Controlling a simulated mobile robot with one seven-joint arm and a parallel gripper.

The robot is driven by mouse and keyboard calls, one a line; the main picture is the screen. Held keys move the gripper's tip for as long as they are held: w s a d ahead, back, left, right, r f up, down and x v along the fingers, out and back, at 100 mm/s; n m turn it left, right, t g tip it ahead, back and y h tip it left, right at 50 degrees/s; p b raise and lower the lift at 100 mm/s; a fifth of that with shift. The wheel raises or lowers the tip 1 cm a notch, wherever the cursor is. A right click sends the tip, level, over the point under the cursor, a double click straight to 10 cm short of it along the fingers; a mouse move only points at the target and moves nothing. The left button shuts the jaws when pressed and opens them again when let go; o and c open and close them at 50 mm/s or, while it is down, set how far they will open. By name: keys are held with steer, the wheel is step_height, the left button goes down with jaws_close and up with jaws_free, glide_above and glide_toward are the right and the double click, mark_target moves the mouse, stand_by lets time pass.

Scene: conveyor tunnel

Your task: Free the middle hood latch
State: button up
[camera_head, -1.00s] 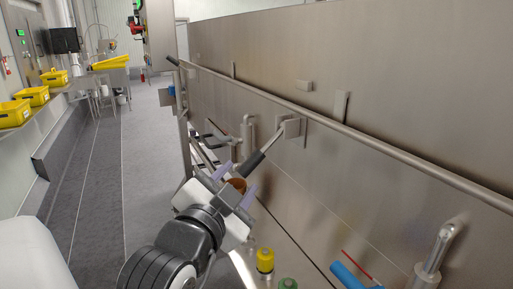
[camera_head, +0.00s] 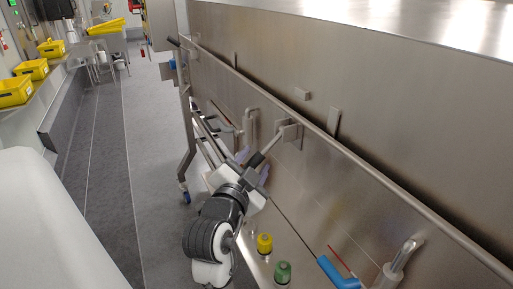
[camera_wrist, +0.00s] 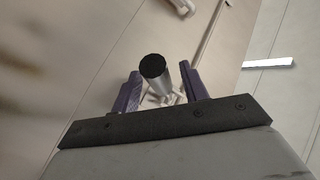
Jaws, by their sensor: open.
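The middle hood latch is a steel lever (camera_head: 272,144) on a plate bracket (camera_head: 291,133) on the tunnel's side wall. Its dark grip (camera_head: 256,160) slants down and left from the bracket. My gripper (camera_head: 254,167) is open at the lower end of this grip. In the wrist view the lever's round black end (camera_wrist: 153,66) points at the camera. It stands between the two purple fingers of my gripper (camera_wrist: 158,90), with a gap visible on each side. Contact with the fingers cannot be told.
A bent steel handle (camera_head: 249,122) lies to the left of the latch, another (camera_head: 402,256) to the right. A long rail (camera_head: 345,150) runs above. Yellow (camera_head: 264,243) and green (camera_head: 283,272) knobs and a blue handle (camera_head: 337,273) are below. The floor aisle (camera_head: 157,150) is clear.

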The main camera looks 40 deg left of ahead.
steer(key=shift+x, duration=1.3)
jaws_close()
